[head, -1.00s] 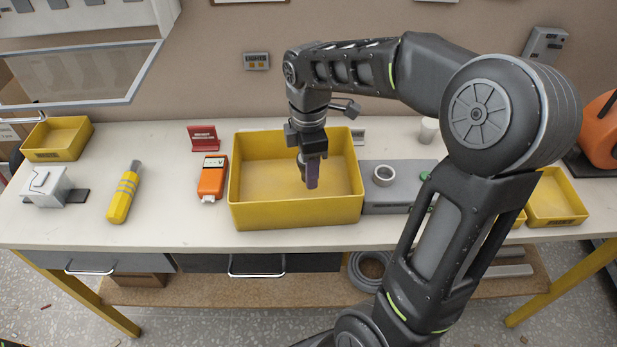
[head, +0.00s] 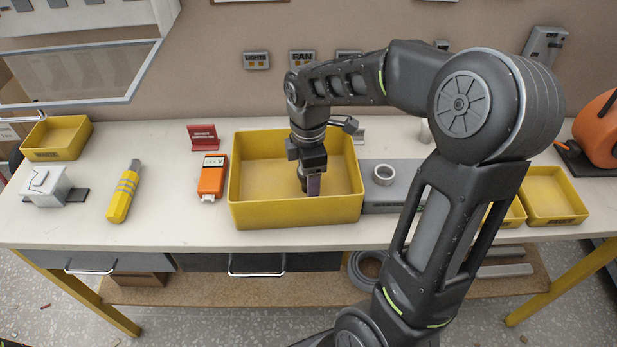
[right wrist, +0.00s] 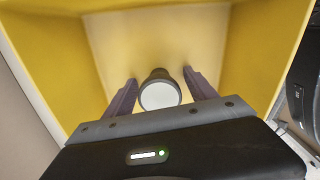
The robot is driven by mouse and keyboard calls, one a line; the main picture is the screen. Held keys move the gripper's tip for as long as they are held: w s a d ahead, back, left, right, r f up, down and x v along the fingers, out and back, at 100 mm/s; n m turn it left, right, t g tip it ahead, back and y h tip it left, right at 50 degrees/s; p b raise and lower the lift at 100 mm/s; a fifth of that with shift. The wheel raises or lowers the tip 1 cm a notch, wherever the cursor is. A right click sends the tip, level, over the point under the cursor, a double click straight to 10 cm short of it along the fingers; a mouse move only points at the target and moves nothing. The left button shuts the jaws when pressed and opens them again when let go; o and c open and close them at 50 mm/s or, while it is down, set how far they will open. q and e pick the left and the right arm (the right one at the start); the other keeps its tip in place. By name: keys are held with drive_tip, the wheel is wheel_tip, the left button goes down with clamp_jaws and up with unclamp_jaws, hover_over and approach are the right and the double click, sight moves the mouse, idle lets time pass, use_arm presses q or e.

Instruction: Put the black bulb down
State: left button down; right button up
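My right gripper (head: 312,186) reaches down into the large yellow bin (head: 290,217) on the workbench. In the right wrist view its two purple fingers (right wrist: 160,84) stand on either side of the black bulb (right wrist: 158,74). The bulb's round pale end faces the camera and its dark part points away toward the bin floor. Whether the bulb rests on the bin floor cannot be told. In the head view the bulb is hidden by the gripper. My left gripper is not in view.
Small yellow bins (head: 553,197) stand at the right. The bin's walls surround the gripper; its floor looks otherwise clear.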

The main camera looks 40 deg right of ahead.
drive_tip(key=shift+r, duration=0.1)
wheel_tip(320, 180, up, 12)
drive_tip(key=shift+r, duration=0.1)
idle(0.5)
idle(0.6)
